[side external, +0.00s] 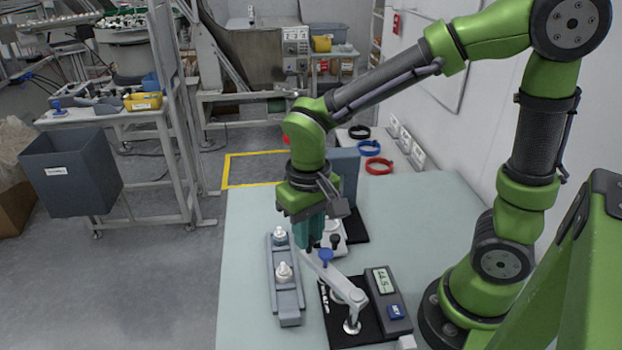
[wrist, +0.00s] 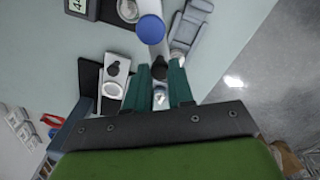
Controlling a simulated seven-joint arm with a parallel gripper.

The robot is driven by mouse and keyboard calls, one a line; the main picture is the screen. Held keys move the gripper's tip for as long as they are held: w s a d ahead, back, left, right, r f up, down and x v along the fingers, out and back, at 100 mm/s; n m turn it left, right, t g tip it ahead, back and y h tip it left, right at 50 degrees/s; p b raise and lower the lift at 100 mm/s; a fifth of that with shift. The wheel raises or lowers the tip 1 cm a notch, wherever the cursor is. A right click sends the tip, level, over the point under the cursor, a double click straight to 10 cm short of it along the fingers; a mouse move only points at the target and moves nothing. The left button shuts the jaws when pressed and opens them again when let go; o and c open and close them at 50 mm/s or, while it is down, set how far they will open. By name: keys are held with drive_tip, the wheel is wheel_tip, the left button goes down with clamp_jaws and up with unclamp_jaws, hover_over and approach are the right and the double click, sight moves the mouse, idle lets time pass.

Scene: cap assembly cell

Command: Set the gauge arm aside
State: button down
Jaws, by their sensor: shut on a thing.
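The gauge arm (side external: 338,283) is a light grey bar with a blue knob (side external: 325,257). It slants from the silver post (side external: 352,326) on the black gauge base towards the grey tray. My gripper (side external: 310,243) is over its far end, teal fingers pointing down. In the wrist view the fingertips (wrist: 159,68) close around the arm's black knob (wrist: 158,72), just below the blue knob (wrist: 150,29). The digital gauge display (side external: 381,281) stands right of the arm. The fingers partly hide the arm's held end.
The grey tray (side external: 290,312) with white capped pieces (side external: 284,272) lies close left of the arm. A pale device with a black knob (side external: 335,241) and an upright blue-grey panel (side external: 346,172) stand behind. Coloured rings (side external: 379,166) lie at the back. The table's left front is bare.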

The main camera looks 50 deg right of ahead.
drive_tip(key=s+a+n, duration=0.3)
drive_tip(key=a+n, duration=0.9)
drive_tip(key=shift+s, duration=0.15)
drive_tip(key=shift+a, duration=0.1)
idle(0.4)
drive_tip(key=c, duration=1)
unclamp_jaws()
wheel_tip(320, 180, up, 17)
